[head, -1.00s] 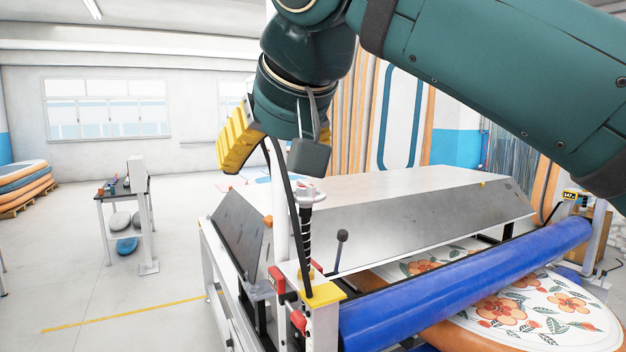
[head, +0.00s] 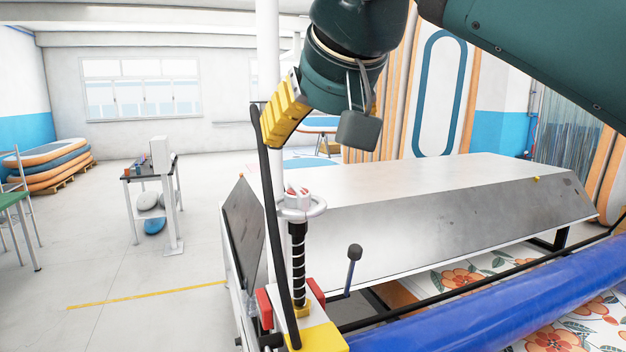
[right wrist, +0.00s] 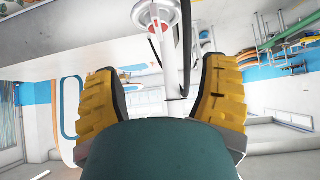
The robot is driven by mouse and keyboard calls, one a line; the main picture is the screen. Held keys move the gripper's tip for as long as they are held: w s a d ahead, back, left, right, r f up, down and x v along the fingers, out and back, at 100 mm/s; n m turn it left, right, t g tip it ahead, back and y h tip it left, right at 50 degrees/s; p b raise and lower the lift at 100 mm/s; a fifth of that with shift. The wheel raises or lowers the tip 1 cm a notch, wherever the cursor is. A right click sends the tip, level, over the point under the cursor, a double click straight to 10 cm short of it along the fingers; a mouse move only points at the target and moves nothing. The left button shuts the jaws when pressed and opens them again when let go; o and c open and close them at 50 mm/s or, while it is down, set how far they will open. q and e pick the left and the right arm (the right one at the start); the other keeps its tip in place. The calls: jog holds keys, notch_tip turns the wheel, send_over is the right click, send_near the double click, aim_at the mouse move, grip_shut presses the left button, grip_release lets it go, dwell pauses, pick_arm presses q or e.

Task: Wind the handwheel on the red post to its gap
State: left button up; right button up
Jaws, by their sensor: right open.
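The handwheel (head: 300,206) is a pale metal ring with red marks on its hub, on top of a black threaded spindle (head: 298,262). The spindle rises from a yellow-topped post (head: 318,338) with red parts (head: 264,308) beside it. My right gripper (head: 285,110) is above the handwheel in the head view, apart from it, with one yellow finger clear and the other hidden. In the right wrist view its two yellow fingers (right wrist: 161,75) are spread and empty, with the handwheel (right wrist: 160,12) beyond their tips. The gap under the wheel is too small to judge. My left gripper is out of view.
A black cable or rod (head: 271,205) runs up just left of the spindle. A black-knobbed lever (head: 354,262) stands to its right. A sloped metal cover (head: 480,225) and a blue roller (head: 500,305) fill the right. Open floor (head: 120,270) lies left.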

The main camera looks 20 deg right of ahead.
aim_at(298, 187)
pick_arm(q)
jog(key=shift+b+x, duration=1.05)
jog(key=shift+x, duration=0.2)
pick_arm(e)
jog(key=x, duration=1.4)
jog(key=shift+w+d+r, duration=0.1)
jog(key=shift+d, duration=0.05)
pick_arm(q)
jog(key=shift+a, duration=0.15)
pick_arm(e)
jog(key=c, duration=1.2)
